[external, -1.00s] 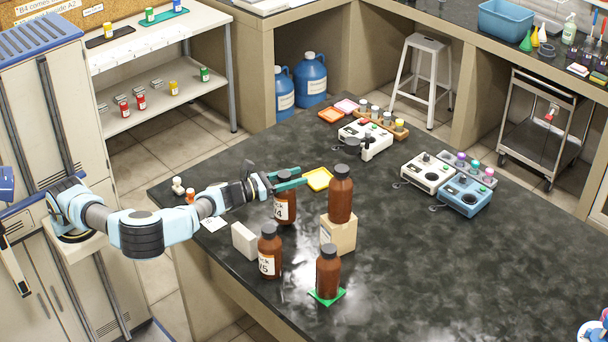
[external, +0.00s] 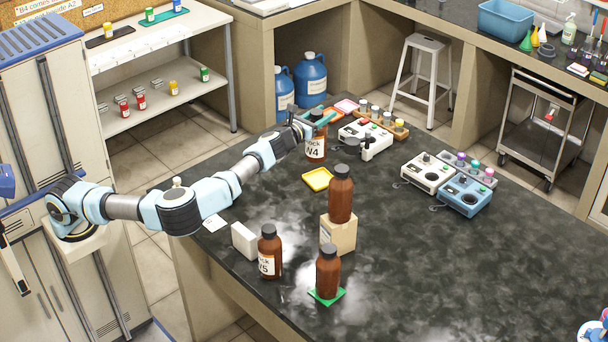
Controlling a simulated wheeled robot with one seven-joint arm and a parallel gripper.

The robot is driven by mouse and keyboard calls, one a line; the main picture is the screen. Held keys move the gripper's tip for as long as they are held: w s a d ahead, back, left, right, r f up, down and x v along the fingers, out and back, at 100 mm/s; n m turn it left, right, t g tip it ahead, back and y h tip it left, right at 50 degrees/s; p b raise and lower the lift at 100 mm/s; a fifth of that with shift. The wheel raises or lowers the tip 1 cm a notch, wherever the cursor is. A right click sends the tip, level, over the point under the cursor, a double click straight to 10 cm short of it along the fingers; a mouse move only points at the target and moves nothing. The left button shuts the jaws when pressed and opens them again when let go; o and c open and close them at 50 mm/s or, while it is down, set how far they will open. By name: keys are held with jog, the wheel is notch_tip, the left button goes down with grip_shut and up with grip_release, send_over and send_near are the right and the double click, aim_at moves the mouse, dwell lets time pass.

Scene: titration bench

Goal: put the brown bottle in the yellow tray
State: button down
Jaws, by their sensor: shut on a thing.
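My gripper (external: 318,117) is shut on the brown bottle labelled W4 (external: 316,147) near its top. It holds the bottle upright over the far left part of the bench, in front of the orange tray; whether its base touches anything is hard to tell. The yellow tray (external: 318,179) lies empty on the bench, nearer the camera than the held bottle. Other brown bottles stand nearby: one labelled V5 (external: 270,253), one on a beige box (external: 341,195), and one on a green tray (external: 327,272).
The orange tray (external: 334,114) is partly hidden by the gripper and bottle. A white block (external: 244,240) stands near the left edge.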

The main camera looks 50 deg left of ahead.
jog(key=w+a+f+y+p, duration=0.1)
jog(key=w+f, duration=0.1)
jog(key=f, duration=0.4)
jog(key=w+a+f+n+p, duration=0.1)
jog(key=f, duration=0.4)
jog(key=shift+w+a+f+y+p, duration=0.2)
jog(key=shift+w+f+y+p, duration=0.15)
jog(key=shift+y+p, duration=0.05)
jog(key=shift+f, duration=0.15)
jog(key=shift+c, duration=1.8)
grip_release()
